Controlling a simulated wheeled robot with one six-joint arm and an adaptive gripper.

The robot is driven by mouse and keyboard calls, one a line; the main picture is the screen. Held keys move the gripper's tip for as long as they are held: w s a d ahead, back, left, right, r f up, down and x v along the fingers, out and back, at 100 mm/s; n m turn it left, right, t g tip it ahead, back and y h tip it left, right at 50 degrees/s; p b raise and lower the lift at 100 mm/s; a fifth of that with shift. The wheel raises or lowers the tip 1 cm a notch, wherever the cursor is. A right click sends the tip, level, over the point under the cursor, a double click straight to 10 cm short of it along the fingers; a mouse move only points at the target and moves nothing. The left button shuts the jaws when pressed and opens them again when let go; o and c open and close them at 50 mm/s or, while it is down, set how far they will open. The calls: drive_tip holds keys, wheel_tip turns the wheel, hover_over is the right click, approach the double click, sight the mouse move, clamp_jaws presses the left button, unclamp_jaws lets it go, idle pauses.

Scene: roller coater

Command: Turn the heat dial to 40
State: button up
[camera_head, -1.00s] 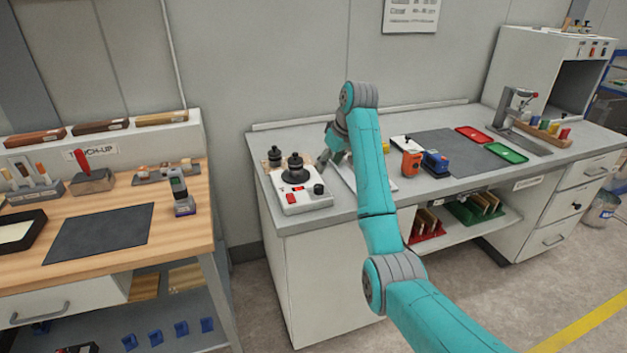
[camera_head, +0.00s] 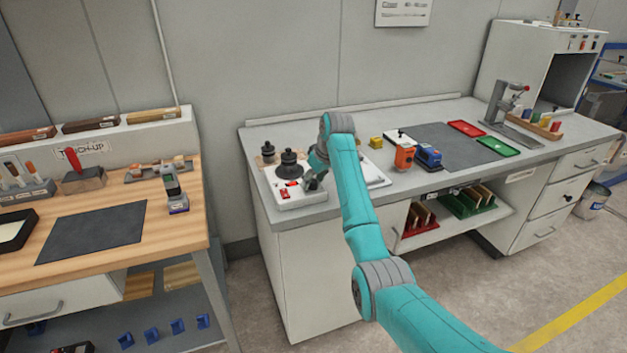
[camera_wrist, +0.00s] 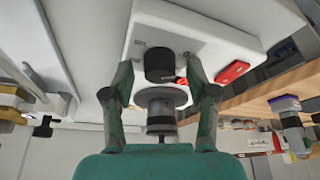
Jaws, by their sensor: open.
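The white heating unit (camera_head: 302,200) stands on the grey bench's left end, with a black pot or disc (camera_head: 289,166) on top and a red switch (camera_head: 285,195) on its front. Its black heat dial (camera_wrist: 159,64) shows in the wrist view, and the red switch (camera_wrist: 232,72) is to its right there. My gripper (camera_wrist: 158,76) is open, with one finger on each side of the dial; I cannot tell whether they touch it. In the head view my gripper (camera_head: 314,174) is over the unit's right side and hides the dial. The dial's setting cannot be read.
A black-topped pot (camera_head: 268,153) stands behind the unit. A white tray (camera_head: 376,174), an orange device (camera_head: 404,157) and a blue one (camera_head: 428,157) are to the right. The wooden table (camera_head: 120,235) is to the left, across a gap.

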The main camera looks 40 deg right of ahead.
clamp_jaws()
drive_tip(key=m+h, duration=0.1)
drive_tip(key=m, duration=0.2)
drive_tip(key=m+h, duration=0.1)
drive_tip(key=m, duration=0.2)
drive_tip(key=shift+a+h, duration=0.15)
drive_tip(key=shift+h, duration=0.15)
drive_tip(key=m, duration=0.2)
drive_tip(key=m+g+h, duration=0.1)
drive_tip(key=m, duration=0.2)
drive_tip(key=shift+g+h, duration=0.3)
drive_tip(key=shift+m, duration=0.5)
